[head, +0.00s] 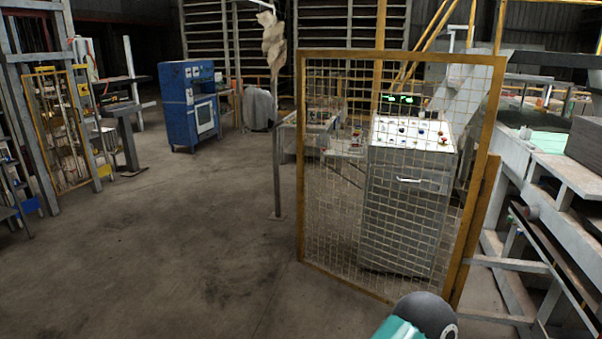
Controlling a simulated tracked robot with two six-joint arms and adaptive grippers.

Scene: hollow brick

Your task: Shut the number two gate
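A yellow-framed wire mesh gate (301,170) stands upright at centre right in the head view. Its right side meets a yellow post (478,220), and its left edge stands free, a little apart from a thin grey post (277,150). I see no number on it. A second yellow-framed mesh gate (33,130) stands at the far left beside a grey frame. I cannot tell which gate is number two. A teal and dark grey part of my own arm shows at the bottom edge. Neither gripper is in view.
A metal control cabinet (405,215) with buttons and a green display shows through the mesh. A blue machine (190,105) stands at the back left. A grey metal bench frame (545,175) lines the right side. The concrete floor (170,245) at left and centre is clear.

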